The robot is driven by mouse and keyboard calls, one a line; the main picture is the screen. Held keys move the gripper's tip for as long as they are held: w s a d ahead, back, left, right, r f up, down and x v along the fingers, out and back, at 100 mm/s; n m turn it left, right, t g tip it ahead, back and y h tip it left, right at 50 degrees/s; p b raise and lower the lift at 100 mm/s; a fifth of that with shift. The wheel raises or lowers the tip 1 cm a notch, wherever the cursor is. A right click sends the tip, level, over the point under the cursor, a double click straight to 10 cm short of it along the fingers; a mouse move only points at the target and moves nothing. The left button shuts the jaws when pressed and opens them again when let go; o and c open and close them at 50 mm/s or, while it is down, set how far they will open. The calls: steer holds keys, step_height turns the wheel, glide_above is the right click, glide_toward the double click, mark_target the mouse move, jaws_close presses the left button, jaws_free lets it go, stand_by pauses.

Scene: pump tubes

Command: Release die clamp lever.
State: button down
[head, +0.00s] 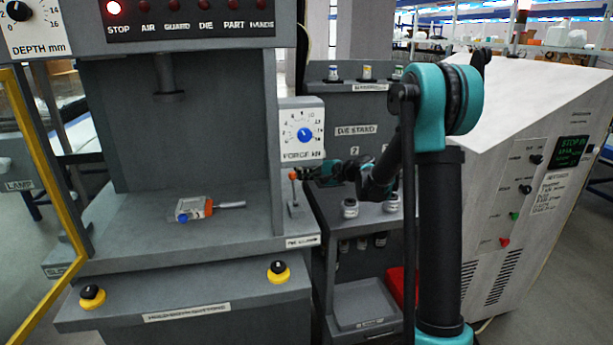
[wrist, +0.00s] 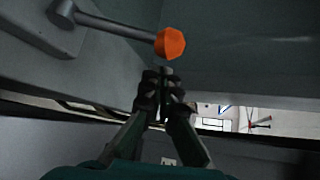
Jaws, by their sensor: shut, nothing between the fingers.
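The die clamp lever (head: 293,190) stands at the right end of the press bed, with an orange knob on a grey rod that looks upright. In the wrist view the orange knob (wrist: 170,43) is just beyond my fingertips, and its grey rod (wrist: 115,26) runs left to a pivot on a grey block. My gripper (head: 304,173) reaches in from the right, close beside the knob. The wrist view shows my gripper (wrist: 165,80) shut and empty, its fingertips just short of the knob. I cannot tell whether they touch it.
A die unit (head: 190,209) with an orange part and a blue knob lies on the press bed. The force dial (head: 303,132) is above the lever. The die stand (head: 356,132) is close behind on the right. A yellow-edged guard (head: 45,180) is at left.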

steer(key=shift+s+a+r, duration=0.1)
steer(key=shift+s+r, duration=0.2)
steer(key=shift+s, duration=0.35)
